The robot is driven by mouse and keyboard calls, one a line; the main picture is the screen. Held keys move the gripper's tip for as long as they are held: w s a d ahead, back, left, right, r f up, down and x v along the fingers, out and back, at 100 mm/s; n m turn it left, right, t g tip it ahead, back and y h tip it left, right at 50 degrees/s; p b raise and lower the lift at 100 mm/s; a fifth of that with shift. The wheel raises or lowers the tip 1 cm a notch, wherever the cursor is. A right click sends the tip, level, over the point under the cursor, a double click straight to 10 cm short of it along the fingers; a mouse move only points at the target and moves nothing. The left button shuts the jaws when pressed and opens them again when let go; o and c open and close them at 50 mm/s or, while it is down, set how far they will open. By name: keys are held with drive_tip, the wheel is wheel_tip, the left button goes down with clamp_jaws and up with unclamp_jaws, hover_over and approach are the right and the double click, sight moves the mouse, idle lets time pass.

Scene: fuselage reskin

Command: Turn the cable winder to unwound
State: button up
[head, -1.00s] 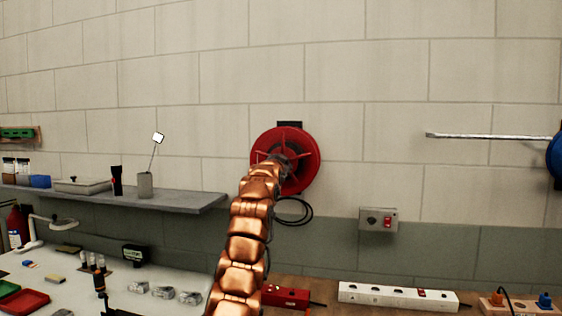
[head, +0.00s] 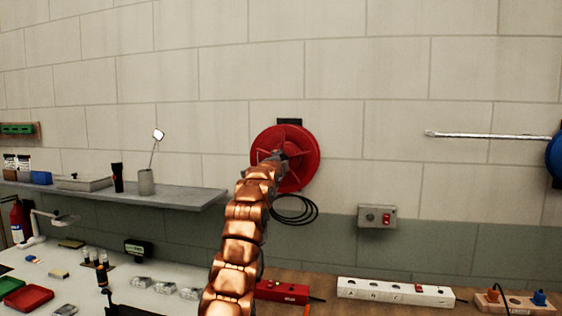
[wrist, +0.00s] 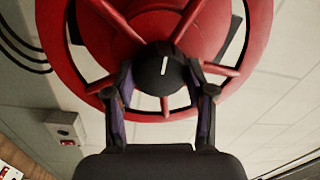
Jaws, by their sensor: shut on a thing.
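The cable winder is a red spoked reel (head: 303,150) mounted on the wall in the middle of the head view. In the wrist view the red reel (wrist: 215,45) fills the top, with a dark round hub (wrist: 160,70) bearing a white line that points roughly along the picture's vertical. My gripper (wrist: 161,90) is shut on this hub, one finger on each side. In the head view my copper arm hides part of the reel and most of the gripper. A loop of black cable (head: 296,211) hangs below the reel.
A red-buttoned switch box (head: 377,216) is on the wall to the lower right. A grey shelf (head: 190,200) with a cup and a torch is to the left. Power strips (head: 395,292) lie on the bench below. The wall around the reel is mostly clear.

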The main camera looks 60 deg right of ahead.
drive_tip(key=shift+w+f+m, duration=0.1)
drive_tip(key=shift+m, duration=0.2)
idle(0.4)
drive_tip(key=o, duration=1.2)
drive_tip(key=shift+a, duration=0.1)
drive_tip(key=v, duration=0.7)
drive_tip(key=shift+a, duration=0.15)
idle(0.3)
